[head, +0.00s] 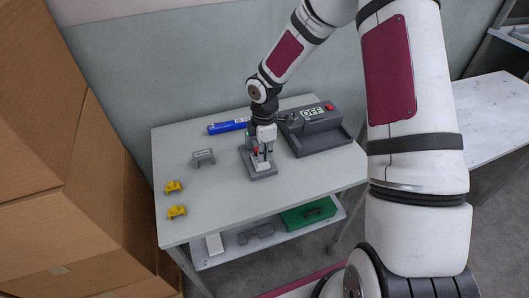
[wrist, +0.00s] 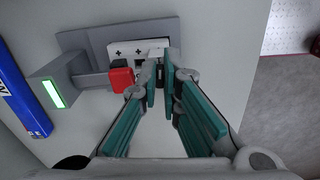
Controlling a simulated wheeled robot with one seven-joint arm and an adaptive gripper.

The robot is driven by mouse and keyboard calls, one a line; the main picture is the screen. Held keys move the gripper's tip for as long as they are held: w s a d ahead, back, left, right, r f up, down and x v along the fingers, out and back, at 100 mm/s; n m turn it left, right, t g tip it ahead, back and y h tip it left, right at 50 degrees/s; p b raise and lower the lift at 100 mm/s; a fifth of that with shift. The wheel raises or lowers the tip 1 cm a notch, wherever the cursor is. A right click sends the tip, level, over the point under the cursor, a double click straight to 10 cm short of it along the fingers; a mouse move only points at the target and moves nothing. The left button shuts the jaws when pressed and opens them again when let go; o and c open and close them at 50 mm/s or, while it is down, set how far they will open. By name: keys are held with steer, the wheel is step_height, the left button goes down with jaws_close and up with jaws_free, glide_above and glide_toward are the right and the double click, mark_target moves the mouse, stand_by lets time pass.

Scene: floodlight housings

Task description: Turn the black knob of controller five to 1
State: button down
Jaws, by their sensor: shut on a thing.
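The controller (head: 262,173) is a grey unit on the tabletop, under my gripper. In the wrist view it shows a grey plate with a white panel (wrist: 125,49) bearing plus marks, a red block (wrist: 122,80) and a lit green-white display (wrist: 52,93) on a grey arm. My gripper (head: 262,157) points down at it. In the wrist view its teal fingers (wrist: 161,79) are close together in front of the panel, right of the red block, shut on the black knob, which the fingers mostly hide. The knob's setting and the controller's number cannot be read.
A blue bar (head: 228,127) lies behind left of the controller. A grey bracket (head: 203,158) and two yellow pieces (head: 174,187) sit left. A dark grey box with an OFF sign (head: 312,112) stands close right. Cardboard boxes (head: 50,160) rise at left. The table's front is clear.

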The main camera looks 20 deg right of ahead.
steer(key=shift+n, duration=0.6)
steer(key=c, duration=1.8)
jaws_free()
steer(key=shift+o, duration=0.2)
steer(key=shift+r, duration=4.05)
